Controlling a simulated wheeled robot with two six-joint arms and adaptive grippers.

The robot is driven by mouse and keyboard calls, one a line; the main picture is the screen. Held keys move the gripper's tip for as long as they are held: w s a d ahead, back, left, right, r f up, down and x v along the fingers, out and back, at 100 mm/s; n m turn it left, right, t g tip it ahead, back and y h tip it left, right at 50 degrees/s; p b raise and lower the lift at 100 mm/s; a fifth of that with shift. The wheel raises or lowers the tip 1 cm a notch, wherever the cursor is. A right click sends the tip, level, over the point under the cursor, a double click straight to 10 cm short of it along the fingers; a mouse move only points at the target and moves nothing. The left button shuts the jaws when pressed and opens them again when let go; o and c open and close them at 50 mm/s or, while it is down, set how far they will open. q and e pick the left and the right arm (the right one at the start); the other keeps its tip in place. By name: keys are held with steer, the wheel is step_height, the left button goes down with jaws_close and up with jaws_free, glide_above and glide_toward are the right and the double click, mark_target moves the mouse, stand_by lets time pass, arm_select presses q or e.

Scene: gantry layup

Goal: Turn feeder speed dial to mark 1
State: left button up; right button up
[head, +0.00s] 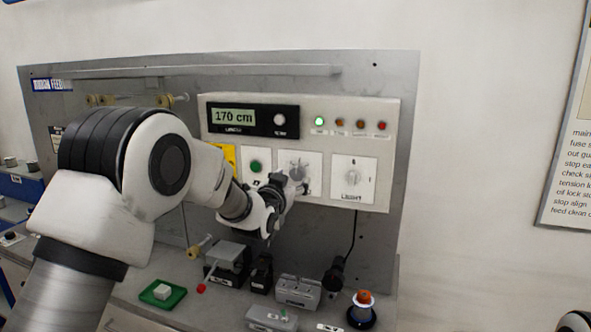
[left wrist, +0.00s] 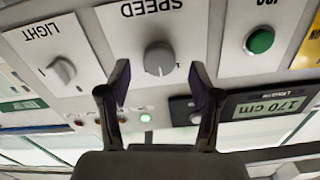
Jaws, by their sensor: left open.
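The feeder speed dial (left wrist: 158,56) is a round grey knob on a white plate marked SPEED, upside down in the left wrist view. A small light mark shows at the knob's lower edge there; the printed scale is too small to read surely. My left gripper (left wrist: 160,77) is open, with one finger on each side of the dial in that view. I cannot tell whether the fingers touch it. In the head view the left gripper (head: 291,188) is in front of the speed plate (head: 313,161) and partly hides the dial.
The LIGHT knob (head: 352,177) is right of the speed plate, and a green button (head: 256,166) is left of it. A display (head: 233,117) reads 170 cm above, beside indicator lamps. Below, the bench holds a green tray (head: 177,301), grey blocks and an orange-topped item (head: 363,297).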

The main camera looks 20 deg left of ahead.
mark_target(296, 175)
arm_select(q)
steer(key=w+p, duration=0.1)
steer(key=w, duration=0.2)
steer(key=shift+d, duration=0.1)
steer(key=c, duration=1.1)
steer(key=shift+c, duration=0.2)
arm_select(e)
steer(key=shift+r, duration=0.75)
arm_select(q)
steer(key=shift+b, duration=0.3)
arm_select(e)
steer(key=shift+f, duration=0.15)
arm_select(q)
steer(key=shift+f+n+b, duration=0.1)
steer(key=shift+n+b, duration=0.45)
steer(key=shift+n, duration=0.25)
steer(key=shift+n+b, duration=0.7)
steer(key=shift+n, duration=0.4)
steer(key=shift+n+b, duration=0.55)
steer(key=shift+n, duration=0.65)
steer(key=shift+n+b, duration=0.45)
steer(key=shift+n, duration=0.85)
arm_select(e)
steer(key=shift+f, duration=2.3)
